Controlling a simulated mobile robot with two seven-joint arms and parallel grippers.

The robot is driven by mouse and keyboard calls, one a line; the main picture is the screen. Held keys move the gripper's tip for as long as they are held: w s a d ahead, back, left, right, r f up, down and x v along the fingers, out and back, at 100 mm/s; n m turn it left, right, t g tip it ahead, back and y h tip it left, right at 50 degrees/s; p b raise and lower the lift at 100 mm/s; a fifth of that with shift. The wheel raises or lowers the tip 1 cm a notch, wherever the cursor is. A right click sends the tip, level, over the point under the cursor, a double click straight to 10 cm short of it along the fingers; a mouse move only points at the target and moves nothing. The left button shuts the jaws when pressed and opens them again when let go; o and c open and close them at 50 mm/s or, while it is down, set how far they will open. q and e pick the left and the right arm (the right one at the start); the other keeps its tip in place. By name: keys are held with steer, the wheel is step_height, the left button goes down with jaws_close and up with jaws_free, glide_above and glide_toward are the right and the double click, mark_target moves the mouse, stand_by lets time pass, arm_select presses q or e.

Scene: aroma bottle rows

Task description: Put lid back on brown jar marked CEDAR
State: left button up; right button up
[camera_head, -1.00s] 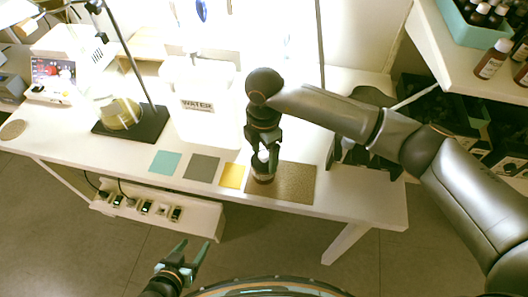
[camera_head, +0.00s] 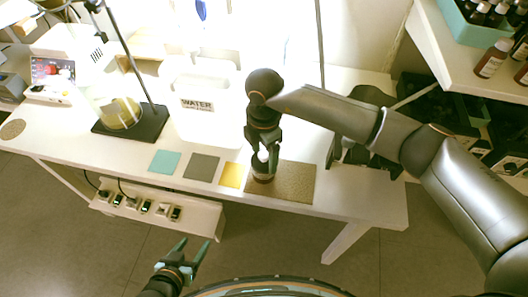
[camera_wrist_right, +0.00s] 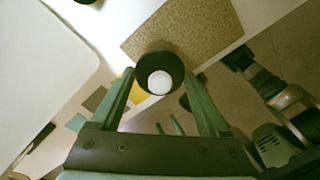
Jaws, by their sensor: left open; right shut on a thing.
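The brown jar (camera_head: 262,176) stands upright at the left end of the speckled tan mat, with a pale label band; its lettering is too small to read. My right gripper (camera_head: 263,152) points down directly over the jar, its fingers shut on a lid with a round white knob (camera_head: 263,156). In the right wrist view, the white knob (camera_wrist_right: 160,83) sits in the middle of a dark round shape between the fingers. I cannot tell whether the lid touches the jar rim. My left gripper (camera_head: 187,260) is open and empty, low in front of the table.
The tan mat (camera_head: 290,183) lies near the table's front edge, beside yellow (camera_head: 231,175), grey (camera_head: 201,167) and teal (camera_head: 164,162) squares. A container marked WATER (camera_head: 196,105) stands behind them. A stand with a flask (camera_head: 122,113) is at left. Brown bottles (camera_head: 493,58) stand on a shelf at right.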

stand_by(0.3)
steer(key=o, duration=1.2)
steer(key=shift+r+p, duration=2.7)
steer(key=shift+r, duration=0.85)
steer(key=shift+c, duration=0.3)
jaws_close()
